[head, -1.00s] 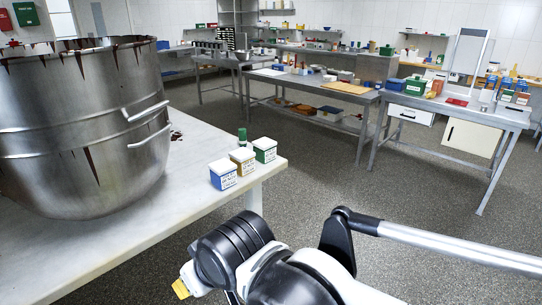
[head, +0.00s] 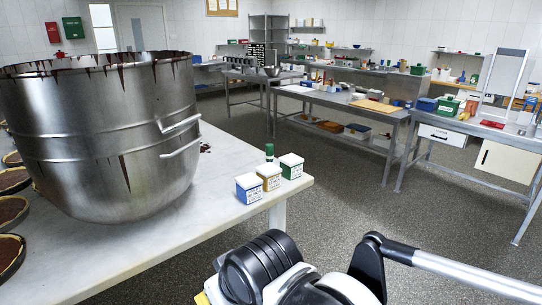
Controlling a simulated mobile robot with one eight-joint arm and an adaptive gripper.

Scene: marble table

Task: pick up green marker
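A small green marker (head: 269,152) stands upright on the marble table (head: 165,237), near its right end. Its lower part is hidden behind small labelled boxes with white tops: a blue one (head: 249,188), a yellow one (head: 269,178) and a green one (head: 291,167). My arm is at the bottom of the head view, in front of and below the table corner. The fingers of my gripper do not show, and I see no contact with the marker.
A large dented steel pot (head: 105,140) with dark streaks fills the table's left part. Round pans (head: 12,215) with dark filling line the left edge. Metal workbenches (head: 350,105) stand across the room. Speckled floor (head: 390,215) is free to the right.

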